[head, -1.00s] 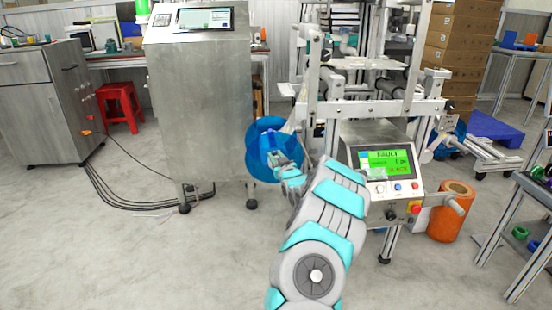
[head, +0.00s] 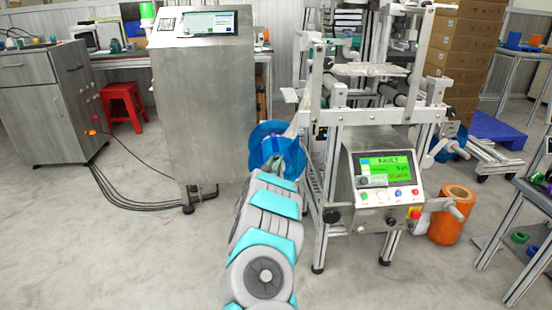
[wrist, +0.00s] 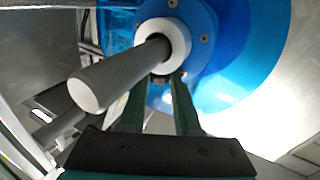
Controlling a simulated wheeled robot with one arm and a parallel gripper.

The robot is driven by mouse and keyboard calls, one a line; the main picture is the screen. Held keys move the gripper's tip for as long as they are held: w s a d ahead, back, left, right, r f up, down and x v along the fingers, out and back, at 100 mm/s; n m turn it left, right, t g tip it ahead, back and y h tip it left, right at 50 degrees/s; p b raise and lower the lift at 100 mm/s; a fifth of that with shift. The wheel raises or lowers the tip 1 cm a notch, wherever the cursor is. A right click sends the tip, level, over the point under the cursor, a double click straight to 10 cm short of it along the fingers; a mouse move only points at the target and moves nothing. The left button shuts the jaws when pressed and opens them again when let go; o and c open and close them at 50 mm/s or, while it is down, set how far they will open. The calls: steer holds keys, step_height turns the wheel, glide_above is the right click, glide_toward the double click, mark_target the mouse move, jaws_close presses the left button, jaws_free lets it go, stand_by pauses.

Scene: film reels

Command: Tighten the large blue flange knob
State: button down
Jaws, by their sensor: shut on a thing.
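The large blue flange (head: 262,143) is a translucent blue disc on the left side of the machine in the head view. In the wrist view the blue flange (wrist: 205,40) fills the top, with a white collar (wrist: 178,40) at its centre and a thick grey shaft (wrist: 115,75) sticking out of it toward the camera. My gripper (wrist: 161,82) reaches up from below, its two green fingers shut on the flange knob just under the collar. The knob is mostly hidden between the fingertips. In the head view my arm hides most of the gripper.
The metal-framed machine (head: 345,180) stands right of my arm, its green screen (head: 385,168) reading FAULT. A tall steel cabinet (head: 205,100) stands to the left behind the flange. An orange roll (head: 451,215) stands at the right. The floor at left front is clear.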

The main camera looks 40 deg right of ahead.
steer(key=shift+w+r+m+g+h, duration=0.1)
steer(key=shift+m+g+h, duration=0.2)
steer(key=shift+m+h, duration=0.1)
steer(key=c, duration=0.6)
jaws_free()
steer(key=shift+d+f+n+t+y+b, duration=0.1)
steer(key=shift+f+n+t+y+b, duration=0.15)
steer(key=shift+n+t+y+b, duration=0.2)
steer(key=n+t+y+b, duration=0.2)
steer(key=s+n+t+y+b, duration=0.1)
steer(key=y+b, duration=0.1)
steer(key=shift+d, duration=0.3)
steer(key=shift+d+r+n+t+y, duration=0.1)
steer(key=shift+r+n+t+y, duration=0.15)
steer(key=shift+n+t+y, duration=0.55)
steer(key=shift+y+b, duration=0.3)
steer(key=shift+y, duration=0.15)
steer(key=shift+d+r+n+t+y+p, duration=0.1)
steer(key=shift+n+t+y+p, duration=0.2)
steer(key=shift+n+y+p, duration=0.35)
steer(key=shift+d+r+n+t+y+p, duration=0.1)
steer(key=shift+n+t+y+p, duration=0.15)
steer(key=shift+n+y+p, duration=0.4)
